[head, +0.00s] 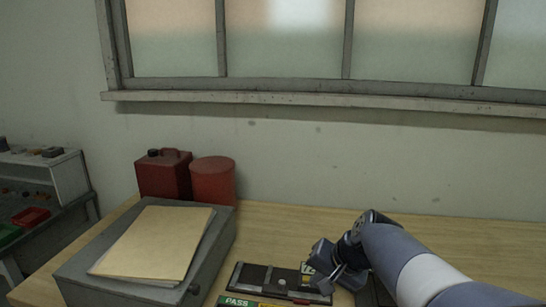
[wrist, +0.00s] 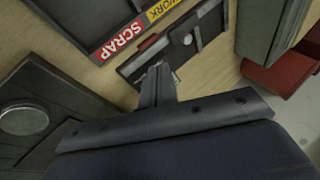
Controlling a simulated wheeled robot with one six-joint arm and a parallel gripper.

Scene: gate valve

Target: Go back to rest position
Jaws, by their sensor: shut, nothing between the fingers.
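My gripper (head: 328,281) is low over the wooden table in the head view, at the right end of a dark flat tray. In the wrist view its fingers (wrist: 158,76) are together with nothing between them. They point toward a dark tray (wrist: 190,38), and I cannot tell whether they touch it. No gate valve can be made out.
A grey box (head: 75,270) with a folder (head: 155,240) stands left. Red containers (head: 165,176) are behind it. In the wrist view, a red SCRAP label (wrist: 122,38), a yellow WORK label (wrist: 160,9) and a dark plate with a round disc (wrist: 22,119) show. The table's back right is clear.

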